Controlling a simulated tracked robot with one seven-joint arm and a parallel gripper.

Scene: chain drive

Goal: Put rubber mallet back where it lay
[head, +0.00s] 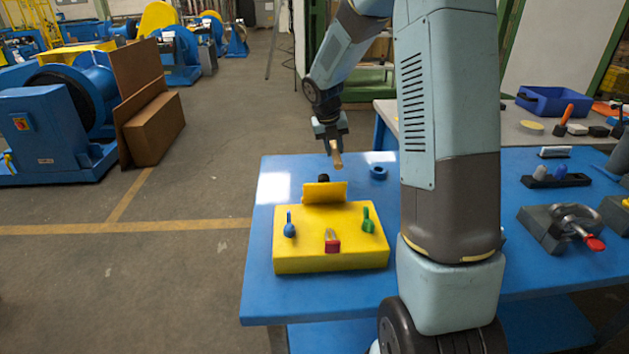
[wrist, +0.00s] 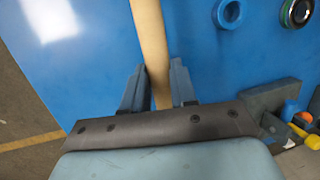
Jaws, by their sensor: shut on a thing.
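My gripper (head: 332,128) is above the far part of the blue table and is shut on a pale wooden handle (head: 337,158), taken to be the rubber mallet's. In the wrist view the handle (wrist: 149,40) runs from the top edge down between the two fingers (wrist: 158,80). The mallet's head does not show clearly in either view. In the head view the handle's lower end appears above the table, but I cannot tell the exact gap.
A yellow box (head: 330,252) with blue, red and green fittings and a raised flap (head: 324,193) stands on the blue table (head: 265,290). A blue ring (head: 378,172) lies near the far edge. A clamp (head: 575,225) sits at right. Table left of the box is clear.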

